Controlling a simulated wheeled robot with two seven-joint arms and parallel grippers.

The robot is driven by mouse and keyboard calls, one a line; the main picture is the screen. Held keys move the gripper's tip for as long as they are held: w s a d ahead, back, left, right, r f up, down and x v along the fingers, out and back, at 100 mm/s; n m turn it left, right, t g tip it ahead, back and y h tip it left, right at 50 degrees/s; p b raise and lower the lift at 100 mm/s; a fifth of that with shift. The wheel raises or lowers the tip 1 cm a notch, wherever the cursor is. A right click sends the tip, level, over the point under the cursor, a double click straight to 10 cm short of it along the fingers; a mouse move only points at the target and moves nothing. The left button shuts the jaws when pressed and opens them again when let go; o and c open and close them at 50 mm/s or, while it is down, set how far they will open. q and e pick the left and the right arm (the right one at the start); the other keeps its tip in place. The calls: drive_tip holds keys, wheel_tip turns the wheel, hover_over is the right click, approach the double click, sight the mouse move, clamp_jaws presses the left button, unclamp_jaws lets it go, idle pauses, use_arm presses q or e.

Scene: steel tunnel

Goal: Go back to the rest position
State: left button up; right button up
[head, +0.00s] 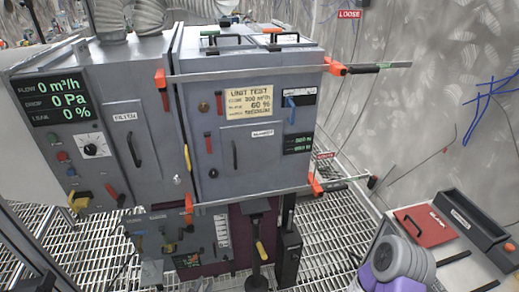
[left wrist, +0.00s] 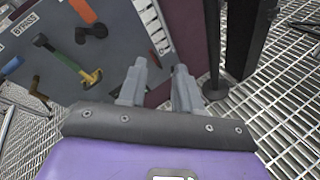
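My left gripper (left wrist: 160,82) shows in the left wrist view. Its two grey fingers stand apart with a gap, and nothing is held between them. Its purple body fills the bottom of that view. Beyond the fingers is the lower panel (left wrist: 60,60) with several coloured handles; the fingers appear clear of it. The same lower panel (head: 203,240) hangs under the grey cabinet in the head view. I cannot clearly pick out the left fingertips there. My right gripper is not in view; a purple and grey arm part of mine shows at the bottom right.
The grey cabinet (head: 265,180) has rails with orange clamps (head: 336,67) sticking out to the right. A black post (head: 289,245) stands below it on grating. A grey tray (head: 455,268) with a red plate (head: 424,226) is at the right. Open grating (head: 335,225) lies between.

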use_arm(q)
drive_tip(key=s+d+r+m+g+h+p, duration=0.1)
drive_tip(key=s+d+m+g+h+p, duration=0.25)
drive_tip(key=s+d+m+g, duration=0.6)
drive_tip(key=s+r+m+g+y+p, duration=0.1)
drive_tip(key=s+r+m+g, duration=0.1)
drive_tip(key=s+m, duration=0.5)
drive_tip(key=s+d+r+m+g, duration=0.1)
drive_tip(key=s+r+m+g, duration=0.1)
drive_tip(key=s+m, duration=0.4)
drive_tip(key=r+m, duration=0.1)
drive_tip(key=m, duration=0.1)
drive_tip(key=shift+s+d+r+m+g+y+p, duration=0.25)
drive_tip(key=shift+s+d+m+g+y+p, duration=0.05)
drive_tip(key=shift+s+m+g+y+p, duration=0.1)
